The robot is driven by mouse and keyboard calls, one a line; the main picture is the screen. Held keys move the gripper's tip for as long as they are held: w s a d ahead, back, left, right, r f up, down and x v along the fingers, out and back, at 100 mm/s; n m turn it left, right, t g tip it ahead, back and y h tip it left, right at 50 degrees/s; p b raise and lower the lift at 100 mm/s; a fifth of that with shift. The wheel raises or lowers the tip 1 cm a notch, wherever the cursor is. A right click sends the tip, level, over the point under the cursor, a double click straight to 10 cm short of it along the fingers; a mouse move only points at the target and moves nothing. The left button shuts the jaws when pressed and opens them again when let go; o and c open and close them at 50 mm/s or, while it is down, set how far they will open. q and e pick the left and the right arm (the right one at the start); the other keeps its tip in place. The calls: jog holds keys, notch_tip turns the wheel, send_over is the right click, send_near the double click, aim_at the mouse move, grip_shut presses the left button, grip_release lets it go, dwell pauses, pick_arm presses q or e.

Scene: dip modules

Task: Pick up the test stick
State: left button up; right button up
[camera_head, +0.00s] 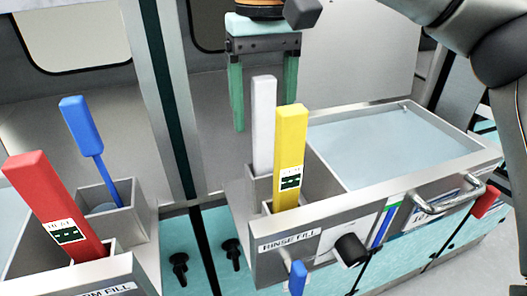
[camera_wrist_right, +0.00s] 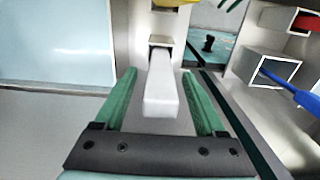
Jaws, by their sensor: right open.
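A white stick (camera_head: 263,125) stands upright in a slot of the metal rinse module (camera_head: 330,225). It also shows in the right wrist view (camera_wrist_right: 161,90), its end towards the camera. I cannot read any label on it that names it as the test stick. My right gripper (camera_head: 264,112) is open, with green fingers pointing down behind and around the white stick's upper part. In the right wrist view the stick lies between the two fingers (camera_wrist_right: 158,76), with gaps on both sides. A yellow stick (camera_head: 290,145) stands in front of the white one. My left gripper is out of view.
A water basin (camera_head: 400,145) lies right of the sticks. At left, a second module holds a red stick (camera_head: 55,205) and a blue paddle (camera_head: 82,135) in a square cup. Black knobs (camera_head: 233,252) and a metal handle (camera_head: 448,200) stick out in front.

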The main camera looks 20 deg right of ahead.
aim_at(264, 152)
jog(key=shift+f, duration=1.4)
jog(key=shift+c, duration=0.4)
grip_shut()
